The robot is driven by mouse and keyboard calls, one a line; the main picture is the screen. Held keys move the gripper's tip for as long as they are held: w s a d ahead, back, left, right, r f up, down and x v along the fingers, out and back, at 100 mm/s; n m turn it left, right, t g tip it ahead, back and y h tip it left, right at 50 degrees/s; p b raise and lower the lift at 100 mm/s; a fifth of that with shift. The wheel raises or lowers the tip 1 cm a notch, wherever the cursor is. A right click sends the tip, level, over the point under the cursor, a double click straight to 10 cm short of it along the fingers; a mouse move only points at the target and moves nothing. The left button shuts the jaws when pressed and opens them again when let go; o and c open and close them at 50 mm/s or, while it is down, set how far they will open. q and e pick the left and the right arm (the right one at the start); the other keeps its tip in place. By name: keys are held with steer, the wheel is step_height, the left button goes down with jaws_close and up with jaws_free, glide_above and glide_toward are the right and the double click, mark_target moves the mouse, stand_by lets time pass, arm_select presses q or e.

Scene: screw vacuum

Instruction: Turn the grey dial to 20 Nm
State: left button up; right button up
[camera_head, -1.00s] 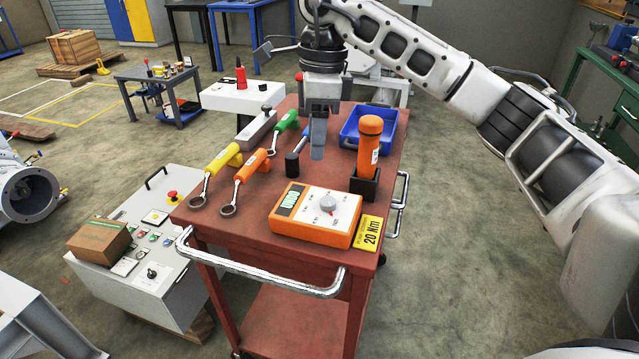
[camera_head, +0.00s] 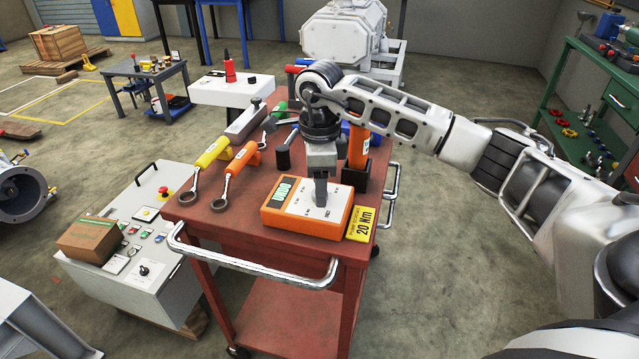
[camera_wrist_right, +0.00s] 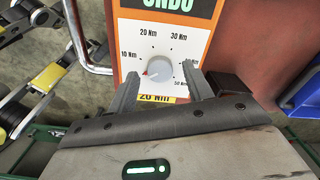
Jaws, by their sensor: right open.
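The grey dial (camera_wrist_right: 160,69) sits on the white face of the orange tester box (camera_head: 335,222), which lies on the red cart. In the wrist view its red mark is at its left side, a little below the 10 Nm label; the 20 Nm label (camera_wrist_right: 148,33) is above and slightly left of the dial. My right gripper (camera_head: 321,196) points down over the face and hides the dial in the head view. In the wrist view my right gripper (camera_wrist_right: 162,71) is open, with one finger on either side of the dial and gaps visible. My left gripper is out of view.
A yellow 20 Nm sign (camera_head: 361,224) lies by the box's right edge. An orange tool (camera_head: 358,146) stands in a black holder behind. Yellow (camera_head: 211,153) and orange (camera_head: 241,160) wrenches lie left. The cart's metal handle (camera_head: 250,272) runs along the front.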

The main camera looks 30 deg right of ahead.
steer(key=shift+f, duration=0.5)
steer(key=shift+c, duration=0.3)
steer(key=c, duration=0.9)
